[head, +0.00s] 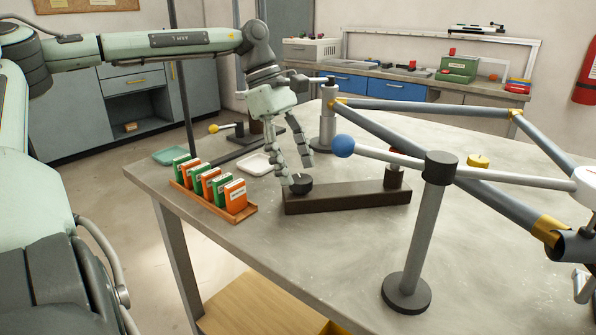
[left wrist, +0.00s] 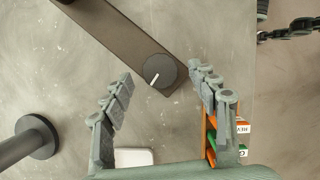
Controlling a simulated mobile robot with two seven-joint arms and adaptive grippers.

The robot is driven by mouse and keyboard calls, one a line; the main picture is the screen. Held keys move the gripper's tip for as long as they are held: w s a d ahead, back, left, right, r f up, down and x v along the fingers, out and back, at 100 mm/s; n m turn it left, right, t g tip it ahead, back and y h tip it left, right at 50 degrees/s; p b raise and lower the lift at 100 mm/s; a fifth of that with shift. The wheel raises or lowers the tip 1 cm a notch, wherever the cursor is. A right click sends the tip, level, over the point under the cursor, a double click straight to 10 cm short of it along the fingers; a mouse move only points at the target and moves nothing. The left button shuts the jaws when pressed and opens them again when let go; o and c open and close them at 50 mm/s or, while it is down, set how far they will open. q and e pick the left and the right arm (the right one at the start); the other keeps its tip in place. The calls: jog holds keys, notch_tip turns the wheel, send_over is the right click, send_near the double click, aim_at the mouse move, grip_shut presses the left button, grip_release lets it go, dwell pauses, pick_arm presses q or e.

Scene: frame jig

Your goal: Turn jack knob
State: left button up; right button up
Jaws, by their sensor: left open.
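The jack knob (head: 301,184) is a black round knob on the left end of a dark brown bar (head: 350,198) on the table. In the left wrist view the knob (left wrist: 159,71) shows a white pointer line aimed down and left. My left gripper (head: 294,172) points down just above and beside the knob, its fingers spread. In the left wrist view my left gripper (left wrist: 165,82) is open and empty, with the knob between and a little beyond its two fingertips. I cannot tell whether a finger touches it. My right gripper is not in view.
Orange and green boxes stand in a tray (head: 252,209) at the table's left edge. A white dish (head: 257,168) lies behind my left gripper. A post (head: 427,230) with a blue-ball lever (head: 343,146) and a blue-grey tube frame (head: 427,107) stand to the right.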

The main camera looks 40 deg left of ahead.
pick_arm(q)
jog(key=v, duration=1)
jog(key=shift+r, duration=0.1)
